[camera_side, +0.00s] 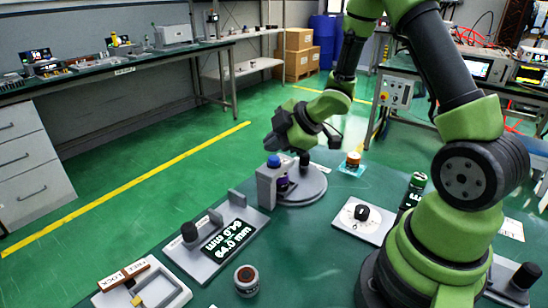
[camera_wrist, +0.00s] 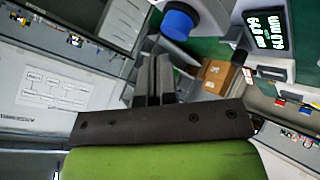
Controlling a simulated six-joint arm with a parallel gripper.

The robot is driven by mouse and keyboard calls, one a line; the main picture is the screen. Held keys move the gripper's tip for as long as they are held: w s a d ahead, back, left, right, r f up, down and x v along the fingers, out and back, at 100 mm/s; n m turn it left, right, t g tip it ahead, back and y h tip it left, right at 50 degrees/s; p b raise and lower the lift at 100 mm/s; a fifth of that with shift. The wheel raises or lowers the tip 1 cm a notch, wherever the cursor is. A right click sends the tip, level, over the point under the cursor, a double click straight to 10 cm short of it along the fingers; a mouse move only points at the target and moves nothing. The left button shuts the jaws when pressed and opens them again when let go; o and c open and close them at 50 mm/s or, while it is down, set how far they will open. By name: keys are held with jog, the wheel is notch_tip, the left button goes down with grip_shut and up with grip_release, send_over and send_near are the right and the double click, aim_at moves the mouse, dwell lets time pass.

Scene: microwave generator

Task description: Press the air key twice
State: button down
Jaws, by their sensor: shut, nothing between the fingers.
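A blue round button (camera_side: 273,161) tops a grey upright block beside a round grey base. It also shows at the top of the wrist view (camera_wrist: 178,24). No readable label marks any part as the air key, so I cannot tell which it is. My gripper (camera_wrist: 154,62) is shut and empty, its two grey fingers close together. In the wrist view the fingertips point towards the area just below and left of the blue button, apart from it in the picture. In the side view my gripper is above and behind the block, and its fingertips are hard to make out.
A display (camera_side: 228,239) reading 64.0 mm lies on a grey plate with a black knob (camera_side: 189,232). A lock tray (camera_side: 140,287), a round brown-topped part (camera_side: 247,279) and a white plate with a black knob (camera_side: 361,213) stand on the green table.

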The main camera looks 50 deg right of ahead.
aim_at(274, 159)
jog(key=shift+r, duration=2.5)
dwell(0.8)
notch_tip(274, 159, up, 4)
jog(key=shift+f, duration=0.1)
dwell(0.4)
jog(key=shift+f, duration=4.45)
jog(key=shift+f, duration=0.1)
jog(key=shift+f, duration=0.3)
